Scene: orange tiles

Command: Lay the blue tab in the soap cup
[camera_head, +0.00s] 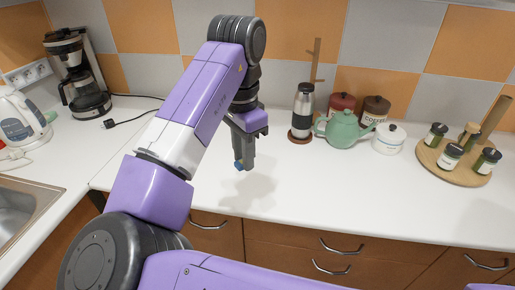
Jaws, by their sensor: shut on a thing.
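My gripper (244,160) points down above the white counter, left of the teapot. It is shut on a small blue tab (238,166), of which only a little shows at the fingertips. The tab is held clear of the counter, and a soft shadow lies below it. I cannot make out a soap cup in this view; my arm covers part of the counter.
A green teapot (342,130), a steel flask (303,108), canisters and a white sugar pot (389,139) stand at the back. A round wooden tray (433,164) with several jars is at right. A coffee maker (80,80), kettle (20,122) and sink (30,200) are left. The middle front counter is clear.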

